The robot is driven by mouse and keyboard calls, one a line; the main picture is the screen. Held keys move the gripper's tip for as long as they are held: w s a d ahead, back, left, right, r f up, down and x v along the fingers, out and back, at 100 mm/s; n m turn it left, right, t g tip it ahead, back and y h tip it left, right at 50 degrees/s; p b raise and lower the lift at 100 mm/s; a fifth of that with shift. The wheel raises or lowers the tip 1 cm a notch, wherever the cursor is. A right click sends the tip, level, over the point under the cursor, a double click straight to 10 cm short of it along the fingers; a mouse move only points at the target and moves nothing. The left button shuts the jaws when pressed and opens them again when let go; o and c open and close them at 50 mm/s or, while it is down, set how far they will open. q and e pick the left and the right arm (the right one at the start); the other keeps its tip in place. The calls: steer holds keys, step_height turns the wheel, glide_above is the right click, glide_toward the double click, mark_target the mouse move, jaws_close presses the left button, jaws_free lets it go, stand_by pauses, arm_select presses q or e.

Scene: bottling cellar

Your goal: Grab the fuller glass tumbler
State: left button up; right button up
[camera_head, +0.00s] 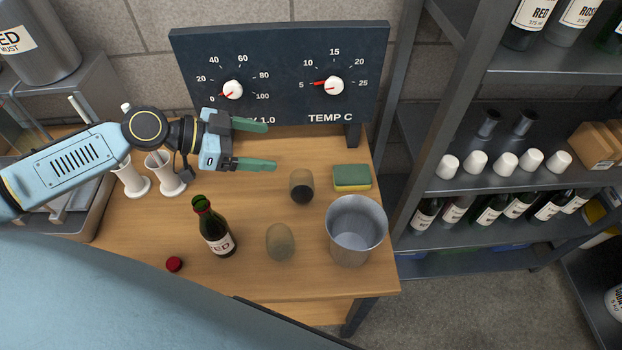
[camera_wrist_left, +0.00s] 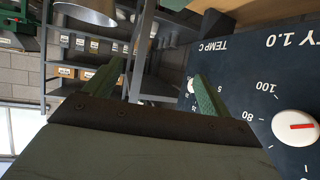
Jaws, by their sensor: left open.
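Two glass tumblers stand on the wooden table in the head view. The far tumbler (camera_head: 301,186) holds dark liquid in its lower part. The near tumbler (camera_head: 280,242) looks pale, with no dark liquid visible in it. My left gripper (camera_head: 270,145) is open and empty, above the back of the table, to the left of and behind the far tumbler. In the left wrist view its green fingers (camera_wrist_left: 158,88) are spread with nothing between them. No tumbler shows in that view. My right gripper is not in view.
A green bottle (camera_head: 215,229), a red cap (camera_head: 174,264), a metal bucket (camera_head: 356,230) and a sponge (camera_head: 351,177) stand or lie around the tumblers. White cylinders (camera_head: 165,175) are at left. A dial panel (camera_head: 281,75) stands behind. A shelf rack (camera_head: 484,184) is at right.

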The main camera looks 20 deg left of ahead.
arm_select(q)
step_height(320, 180, down, 6)
steer(key=b, duration=0.8)
glide_toward(292, 190)
steer(key=w+f, duration=0.1)
steer(key=w+d+f, duration=0.2)
steer(key=f, duration=0.1)
steer(key=shift+w+f, duration=0.1)
steer(key=shift+w+d+p, duration=0.3)
steer(key=shift+p, duration=0.1)
steer(key=shift+w+d+f, duration=0.2)
steer(key=shift+w+d, duration=0.2)
steer(key=shift+d, duration=0.2)
steer(key=x, duration=0.3)
steer(key=shift+w+d+f+p, duration=0.15)
steer(key=shift+w+d+p, duration=0.1)
steer(key=shift+p, duration=0.1)
steer(key=shift+w+d+f, duration=0.2)
steer(key=shift+d, duration=0.1)
steer(key=shift+d+f, duration=0.1)
steer(key=c, duration=1.1)
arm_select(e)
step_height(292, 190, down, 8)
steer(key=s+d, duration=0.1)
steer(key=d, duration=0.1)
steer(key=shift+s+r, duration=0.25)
